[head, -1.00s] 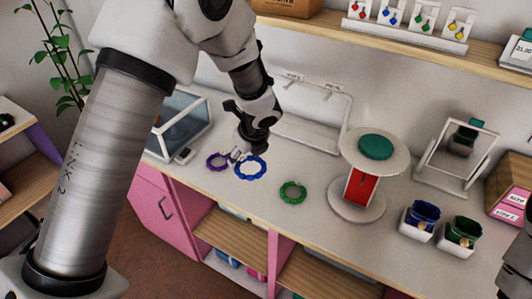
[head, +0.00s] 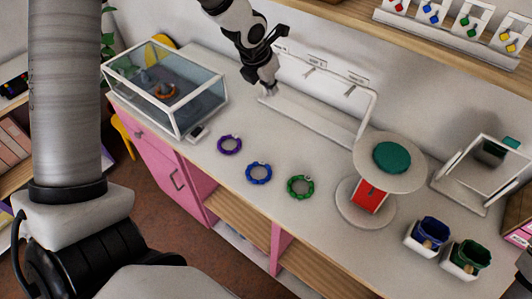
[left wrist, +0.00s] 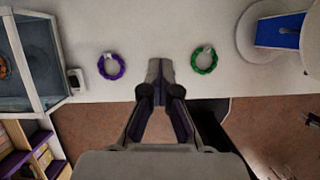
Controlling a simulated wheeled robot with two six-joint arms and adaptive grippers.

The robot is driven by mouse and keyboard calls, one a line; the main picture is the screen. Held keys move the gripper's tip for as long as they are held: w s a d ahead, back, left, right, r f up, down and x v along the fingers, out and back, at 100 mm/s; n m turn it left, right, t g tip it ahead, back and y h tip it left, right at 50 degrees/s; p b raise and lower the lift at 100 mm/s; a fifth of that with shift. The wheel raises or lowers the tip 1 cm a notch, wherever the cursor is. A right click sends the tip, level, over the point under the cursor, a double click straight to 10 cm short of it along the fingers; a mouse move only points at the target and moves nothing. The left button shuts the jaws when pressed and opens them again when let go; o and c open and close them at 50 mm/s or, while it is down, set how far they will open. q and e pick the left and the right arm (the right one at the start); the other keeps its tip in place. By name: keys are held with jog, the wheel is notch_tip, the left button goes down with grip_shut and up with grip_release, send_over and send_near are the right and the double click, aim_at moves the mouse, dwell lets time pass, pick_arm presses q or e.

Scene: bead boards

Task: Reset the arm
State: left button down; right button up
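My left gripper (head: 268,90) hangs above the counter, appearing in front of the foot of the white rack in the head view. In the left wrist view its fingertips (left wrist: 159,64) are together with nothing seen between them. A purple bead bracelet (head: 229,145), a blue one (head: 259,173) and a green one (head: 300,187) lie in a row on the counter, apart from the gripper. The left wrist view shows the purple bracelet (left wrist: 111,66) and the green one (left wrist: 204,59) on either side of the fingers; the blue one is hidden there.
A glass case (head: 183,104) stands left on the counter (head: 330,215). A white rack (head: 318,117) stands along the wall. A round stand (head: 410,177) with a green top, a mirror (head: 480,172) and two bins (head: 421,244) with blue and green contents stand to the right.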

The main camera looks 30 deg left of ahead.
pick_arm(q)
jog(key=shift+s+d+r, duration=0.1)
jog(key=shift+s, duration=0.2)
pick_arm(e)
jog(key=shift+s, duration=0.2)
